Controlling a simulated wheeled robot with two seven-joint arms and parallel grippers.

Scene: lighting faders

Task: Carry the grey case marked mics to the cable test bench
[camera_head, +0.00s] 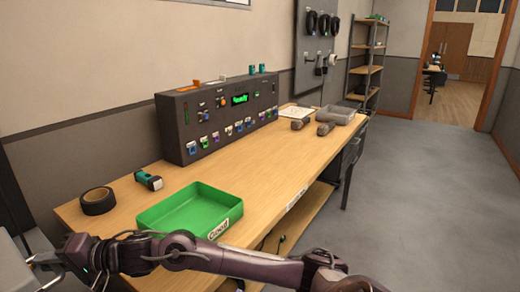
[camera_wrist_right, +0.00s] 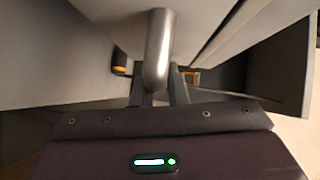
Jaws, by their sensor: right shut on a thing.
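A grey case (camera_head: 14,268) shows only in part at the bottom left edge of the head view, beside the bench's near end. No marking on it is readable. My right gripper (camera_head: 48,262) reaches across the front of the bench to it. In the right wrist view, my right gripper (camera_wrist_right: 158,92) is shut on a metal handle (camera_wrist_right: 158,48) under grey panels (camera_wrist_right: 225,25). The wooden bench (camera_head: 262,168) bears a dark tester box (camera_head: 172,128) with a lit green display, coloured sockets and knobs. My left gripper is not in view.
A green tray (camera_head: 158,215) with a label, black tape roll (camera_head: 98,201) and teal-and-grey connector (camera_head: 149,181) lie at the bench's near end. Grey cylindrical items and a grey bin (camera_head: 342,115) stand farther back. The floor (camera_head: 415,200) to the right is clear.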

